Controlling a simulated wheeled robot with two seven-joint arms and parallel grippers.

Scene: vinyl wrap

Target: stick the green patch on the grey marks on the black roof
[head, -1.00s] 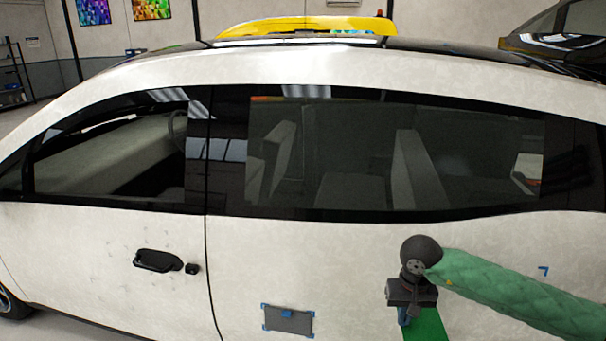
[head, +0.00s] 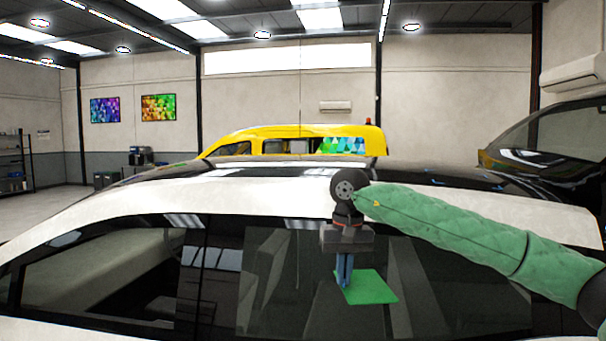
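My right gripper (head: 344,278) points down, with blue fingers shut on one edge of the green patch (head: 371,288). The patch is a flat green rectangle that sticks out to the right of the fingers, in front of the white car's dark side windows. The car's black roof (head: 270,173) is a thin, glossy strip seen at a shallow angle, behind and above the gripper. I cannot make out grey marks on it from this angle. My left gripper is not in view.
The white car's roof rail (head: 240,194) and side windows (head: 110,275) fill the foreground. A yellow vehicle (head: 300,135) stands behind the roof. A black car (head: 560,150) is at the right. The air above the roof is clear.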

